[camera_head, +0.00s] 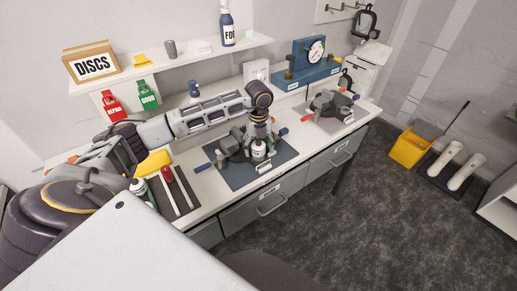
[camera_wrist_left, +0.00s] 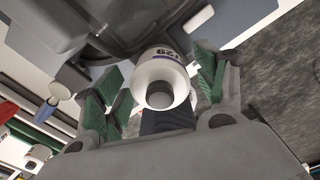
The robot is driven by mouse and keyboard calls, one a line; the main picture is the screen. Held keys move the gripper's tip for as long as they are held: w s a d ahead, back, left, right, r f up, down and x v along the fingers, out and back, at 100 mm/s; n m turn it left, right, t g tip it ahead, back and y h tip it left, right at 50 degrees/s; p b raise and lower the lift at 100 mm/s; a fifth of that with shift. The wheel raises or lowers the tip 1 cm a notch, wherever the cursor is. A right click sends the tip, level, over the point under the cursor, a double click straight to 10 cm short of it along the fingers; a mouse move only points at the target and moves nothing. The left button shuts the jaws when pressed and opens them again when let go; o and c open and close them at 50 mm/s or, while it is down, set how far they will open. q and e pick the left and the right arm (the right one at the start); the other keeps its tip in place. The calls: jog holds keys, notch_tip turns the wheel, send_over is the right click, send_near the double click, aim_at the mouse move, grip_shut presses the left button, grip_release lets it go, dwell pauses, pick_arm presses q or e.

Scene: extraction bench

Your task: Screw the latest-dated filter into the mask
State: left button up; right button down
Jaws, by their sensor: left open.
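A grey mask (camera_head: 232,147) with blue and red side parts lies on a dark blue mat (camera_head: 243,178). A white filter (camera_head: 258,150) is at the mask's right front side. In the left wrist view the filter (camera_wrist_left: 162,72) shows a dark round end, a purple band and upside-down print, with the grey mask (camera_wrist_left: 130,25) behind it. I cannot tell whether it is threaded in. My left gripper (camera_head: 260,139) is open above it. Its green-padded fingers (camera_wrist_left: 160,90) stand on both sides of the filter, with gaps. My right gripper is not in view.
Another white-topped canister (camera_head: 138,186) stands by red-handled tools (camera_head: 167,175) at the left. A second mask (camera_head: 330,102) lies on a grey mat at the right. A blue gauge unit (camera_head: 308,65) stands behind. A shelf (camera_head: 180,60) runs above my left arm.

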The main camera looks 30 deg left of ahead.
pick_arm(q)
jog(key=shift+n+p, duration=0.4)
jog(key=shift+n, duration=2)
jog(key=c, duration=1.2)
jog(key=shift+m, duration=0.3)
